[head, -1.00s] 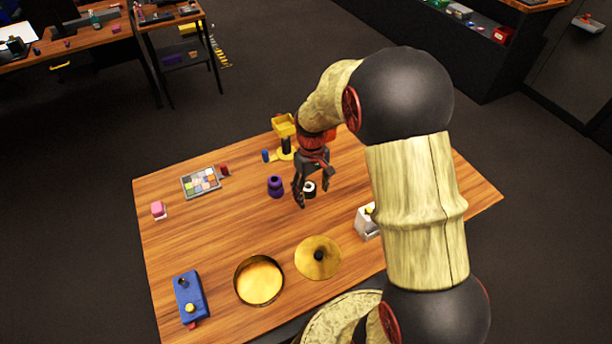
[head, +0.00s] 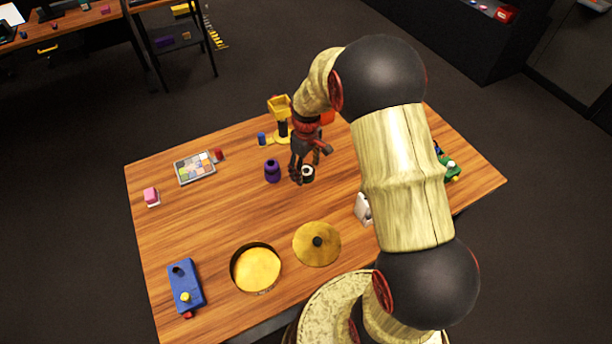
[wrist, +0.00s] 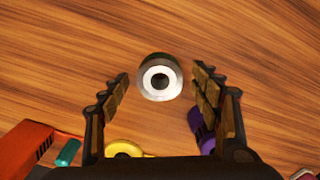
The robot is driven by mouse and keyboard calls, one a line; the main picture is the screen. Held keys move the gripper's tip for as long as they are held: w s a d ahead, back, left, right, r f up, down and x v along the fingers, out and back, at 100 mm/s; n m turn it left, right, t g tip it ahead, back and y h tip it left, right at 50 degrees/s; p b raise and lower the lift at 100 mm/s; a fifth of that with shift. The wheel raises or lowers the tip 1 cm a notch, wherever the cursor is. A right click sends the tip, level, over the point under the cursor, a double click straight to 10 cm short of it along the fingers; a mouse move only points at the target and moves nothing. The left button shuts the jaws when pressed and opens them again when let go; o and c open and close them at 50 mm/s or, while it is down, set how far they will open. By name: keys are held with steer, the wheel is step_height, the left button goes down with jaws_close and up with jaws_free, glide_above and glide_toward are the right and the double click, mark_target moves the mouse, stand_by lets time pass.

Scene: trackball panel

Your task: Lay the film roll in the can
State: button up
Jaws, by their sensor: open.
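The film roll (head: 308,174) is a short black cylinder with a white ring on top, standing on the wooden table. In the wrist view the film roll (wrist: 160,77) lies ahead of and between the fingertips, touching neither. My gripper (head: 307,178) is open and empty, low over the table at the roll; its fingers (wrist: 160,90) flank the roll's line in the wrist view. The can (head: 256,269) is a round, open golden tin with a dark rim near the table's front edge. A golden lid with a black knob (head: 317,243) lies to its right.
A purple object (head: 272,171) stands close left of my gripper. A yellow stand (head: 280,108) is behind it. A white box (head: 363,208), blue control panel (head: 186,286), tile tray (head: 195,168) and pink block (head: 151,196) are around. The table's middle left is clear.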

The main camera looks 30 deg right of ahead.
steer(key=shift+f, duration=0.8)
steer(key=shift+r, duration=0.1)
steer(key=shift+c, duration=0.5)
steer(key=c, duration=1.1)
steer(key=shift+c, duration=0.7)
